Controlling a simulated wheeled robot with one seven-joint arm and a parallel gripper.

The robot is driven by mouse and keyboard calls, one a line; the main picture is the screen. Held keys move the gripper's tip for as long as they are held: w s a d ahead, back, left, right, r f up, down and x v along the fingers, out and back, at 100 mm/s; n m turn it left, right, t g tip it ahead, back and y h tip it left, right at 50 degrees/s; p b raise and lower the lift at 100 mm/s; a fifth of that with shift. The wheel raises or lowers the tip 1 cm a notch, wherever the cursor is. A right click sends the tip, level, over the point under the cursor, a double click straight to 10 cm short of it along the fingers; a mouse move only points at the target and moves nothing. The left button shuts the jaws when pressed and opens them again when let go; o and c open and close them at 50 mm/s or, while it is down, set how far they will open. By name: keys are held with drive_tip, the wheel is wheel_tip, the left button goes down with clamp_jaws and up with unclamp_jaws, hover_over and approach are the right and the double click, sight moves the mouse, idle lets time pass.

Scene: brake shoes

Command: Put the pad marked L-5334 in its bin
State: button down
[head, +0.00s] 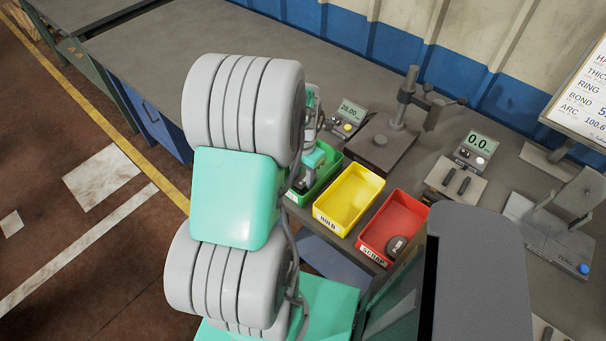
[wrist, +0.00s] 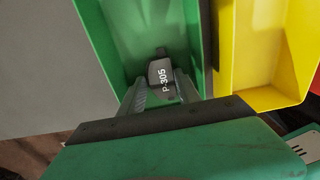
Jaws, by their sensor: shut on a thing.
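My gripper (wrist: 162,88) is shut on a dark grey pad (wrist: 160,72) in the wrist view. The white marking facing the camera seems to read P-305, not L-5334. The pad is at or inside the green bin (wrist: 97,28); I cannot tell whether it touches the floor. In the head view my arm covers much of the green bin (head: 326,180), and the held pad is hidden. Another dark pad (head: 396,246) lies in the red bin (head: 420,208), labelled SCRAP; its marking is too small to read.
The yellow bin (head: 350,188), labelled HOLD, looks empty and stands between the green and red bins. Gauges with displays (head: 480,146) and a stand (head: 398,115) are behind. The grey bench top (head: 160,50) is clear at left.

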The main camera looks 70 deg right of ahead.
sight(303, 179)
drive_tip(key=shift+f, duration=0.35)
drive_tip(key=c, duration=0.9)
unclamp_jaws()
drive_tip(key=shift+o, duration=0.2)
drive_tip(key=shift+r, duration=0.1)
wheel_tip(303, 179, up, 12)
drive_tip(key=w+a+r+m+t+h, duration=0.1)
drive_tip(key=w+a+r+m, duration=0.15)
drive_tip(key=w+a, duration=0.6)
drive_tip(key=w+a+r+m, duration=0.25)
drive_tip(key=w+a, duration=0.25)
drive_tip(key=w, duration=0.6)
drive_tip(key=w+a+m+t, duration=0.1)
drive_tip(key=a+m, duration=0.3)
drive_tip(key=a, duration=0.8)
drive_tip(key=w+a+m+t+y, duration=0.1)
drive_tip(key=w+a+m, duration=0.2)
drive_tip(key=a, duration=1)
drive_tip(key=shift+w+r+m+t+b, duration=0.3)
drive_tip(key=shift+w+m+b, duration=0.1)
drive_tip(key=shift+m, duration=0.2)
